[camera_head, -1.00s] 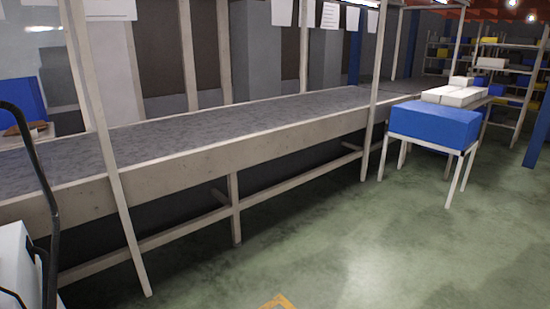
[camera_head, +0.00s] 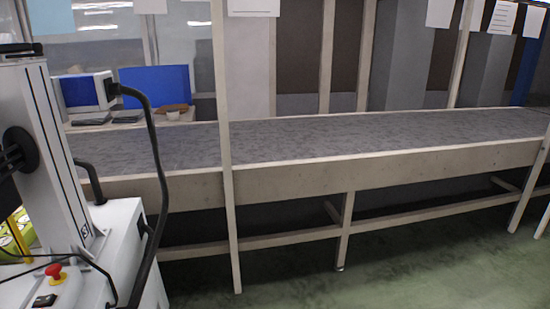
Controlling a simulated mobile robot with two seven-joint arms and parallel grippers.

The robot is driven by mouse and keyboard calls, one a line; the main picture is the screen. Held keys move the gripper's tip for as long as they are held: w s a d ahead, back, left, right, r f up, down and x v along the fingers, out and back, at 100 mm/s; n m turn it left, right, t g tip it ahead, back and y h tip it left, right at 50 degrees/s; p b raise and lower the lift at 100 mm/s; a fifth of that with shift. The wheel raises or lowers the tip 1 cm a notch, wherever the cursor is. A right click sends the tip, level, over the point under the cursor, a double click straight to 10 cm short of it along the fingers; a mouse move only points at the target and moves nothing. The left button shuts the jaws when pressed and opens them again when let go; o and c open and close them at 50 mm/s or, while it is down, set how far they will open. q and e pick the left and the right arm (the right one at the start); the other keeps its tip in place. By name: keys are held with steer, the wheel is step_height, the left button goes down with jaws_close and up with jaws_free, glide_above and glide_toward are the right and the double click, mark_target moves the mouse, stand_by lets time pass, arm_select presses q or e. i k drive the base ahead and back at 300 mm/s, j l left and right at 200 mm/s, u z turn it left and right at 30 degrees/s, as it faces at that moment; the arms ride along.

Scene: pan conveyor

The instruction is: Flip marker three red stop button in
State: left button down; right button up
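A red stop button (camera_head: 54,271) with a yellow base sits on the lower front of a white machine (camera_head: 120,215) at the left. The button stands out from its surface; I cannot tell whether it is pressed. A small black part (camera_head: 44,300) lies just in front of it. A small dark label (camera_head: 85,231) shows on the machine's upright column, too small to read. I cannot make out a marker three. Neither of my grippers is in view.
A long grey conveyor (camera_head: 330,140) with pale posts and legs runs across the view behind the machine. A table with a blue panel (camera_head: 155,86) stands behind. Green floor (camera_head: 400,270) is clear at the right.

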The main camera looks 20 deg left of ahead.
mark_target(53, 270)
steer(key=i+u, duration=0.2)
steer(key=u, duration=0.15)
steer(key=i+l+u, duration=0.1)
steer(key=u, duration=0.25)
steer(key=i+l+u, duration=0.1)
steer(key=u, duration=0.25)
steer(key=i+l+u, duration=0.2)
steer(key=u, duration=0.15)
steer(key=i+l+u, duration=0.3)
steer(key=i+l, duration=0.05)
steer(key=i, duration=0.05)
